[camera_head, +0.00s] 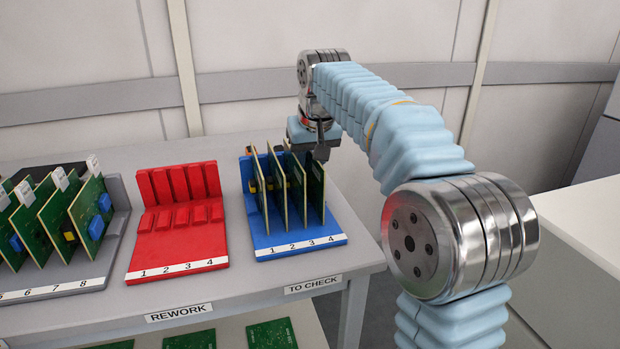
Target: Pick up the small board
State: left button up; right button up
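Several green circuit boards stand upright in the blue rack (300,243) with slots 1 to 4. The board at slot 4 (316,195) is the rightmost. I cannot tell which board is the small one. My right gripper (320,152) points down at the top back of the rack, by the upper edge of the slot 4 board. Its fingertips are small and partly hidden, so I cannot see whether they touch or grip the board. My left gripper is out of view.
An empty red rack (175,247) labelled REWORK stands left of the blue one. A grey rack (115,245) with several tagged boards is at far left. More boards (272,335) lie on the shelf below. A white surface (585,220) is at right.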

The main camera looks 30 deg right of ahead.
jog(key=shift+f, duration=0.25)
dwell(0.5)
grip_shut()
